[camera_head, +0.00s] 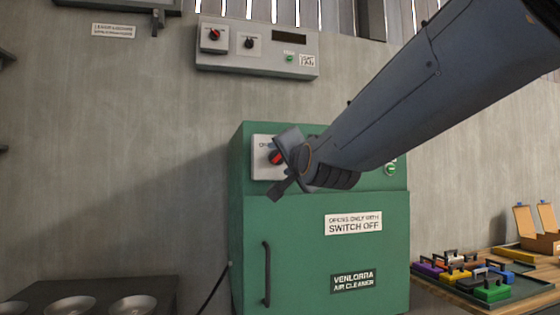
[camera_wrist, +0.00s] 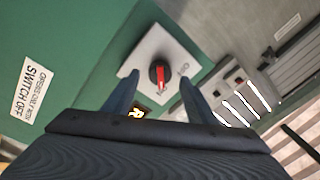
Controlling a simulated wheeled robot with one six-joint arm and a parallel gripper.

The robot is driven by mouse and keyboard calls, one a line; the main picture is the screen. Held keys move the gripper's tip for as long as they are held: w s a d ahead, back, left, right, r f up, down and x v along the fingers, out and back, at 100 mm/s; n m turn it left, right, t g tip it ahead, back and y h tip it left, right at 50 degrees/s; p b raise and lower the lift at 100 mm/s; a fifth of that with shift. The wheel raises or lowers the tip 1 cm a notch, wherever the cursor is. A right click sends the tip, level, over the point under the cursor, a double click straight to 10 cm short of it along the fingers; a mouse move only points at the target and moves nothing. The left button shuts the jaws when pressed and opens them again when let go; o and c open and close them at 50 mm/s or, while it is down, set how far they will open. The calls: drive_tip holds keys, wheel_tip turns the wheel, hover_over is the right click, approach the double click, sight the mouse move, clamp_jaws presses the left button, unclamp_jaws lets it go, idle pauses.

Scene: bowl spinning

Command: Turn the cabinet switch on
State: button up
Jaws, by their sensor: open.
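The green cabinet (camera_head: 300,240) stands against the wall, with its door shut. Its switch is a red knob (camera_head: 276,157) on a white plate (camera_head: 262,143) at the upper left of the cabinet front. In the wrist view the red knob (camera_wrist: 159,74) sits on the tilted white plate (camera_wrist: 150,50), its pointer toward the lower edge of the picture. My gripper (camera_head: 281,166) is in front of the plate, beside the knob. Its two fingers (camera_wrist: 156,97) are open, with the knob between and just beyond their tips. I cannot tell whether they touch it.
A grey wall panel (camera_head: 258,62) with knobs and a green button is above the cabinet. A green button (camera_head: 391,169) is right of my arm. Colored blocks (camera_head: 492,290) and a cardboard box (camera_head: 536,235) are at right. Metal bowls (camera_head: 133,305) are at lower left.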

drive_tip(key=v, duration=0.5)
drive_tip(key=shift+b, duration=0.3)
drive_tip(key=s+d+f+n+g+h+p, duration=0.15)
drive_tip(key=d+f+g, duration=0.25)
drive_tip(key=f, duration=1)
drive_tip(key=s+d+f+n+g+h+p, duration=0.1)
drive_tip(key=d+f+n+g+h, duration=0.2)
drive_tip(key=f, duration=1)
drive_tip(key=s+d+f+n+g, duration=0.1)
drive_tip(key=s+d+f+g, duration=0.2)
drive_tip(key=s+f, duration=0.3)
drive_tip(key=s+d+f+n+g+p, duration=0.1)
drive_tip(key=s+d+f+g, duration=0.3)
drive_tip(key=s+f, duration=0.3)
drive_tip(key=s+d+f+n+g+p, duration=0.1)
drive_tip(key=s+d+f+g, duration=0.2)
drive_tip(key=s+f, duration=0.3)
drive_tip(key=s+g, duration=0.1)
drive_tip(key=s, duration=0.3)
drive_tip(key=shift+d+f+n+h, duration=0.2)
drive_tip(key=shift+d+n+h, duration=0.15)
